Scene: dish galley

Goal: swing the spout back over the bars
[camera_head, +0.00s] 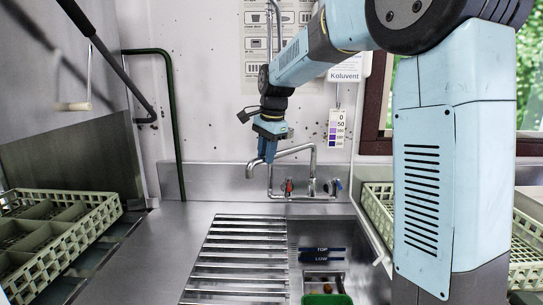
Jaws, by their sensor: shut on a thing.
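The spout (295,150) is a bent chrome tube on the tap at the back wall. It runs left from its upright, and its downturned end hangs left of the tap, in front of the steel splashback. My gripper (267,158) points down and is shut on the spout, partly hiding its middle. The bars (240,262) are a rack of steel slats in the counter, in front of the tap. In the picture the spout's end appears above and behind the rack's back edge; its exact depth is hard to tell.
A basin (335,240) with level marks and a green item (327,299) lies right of the bars. A red-marked tap handle (288,186) and a blue one (337,184) flank the tap. Crates stand left (112,207) and right (525,280). A dark green pipe (173,110) rises at back left.

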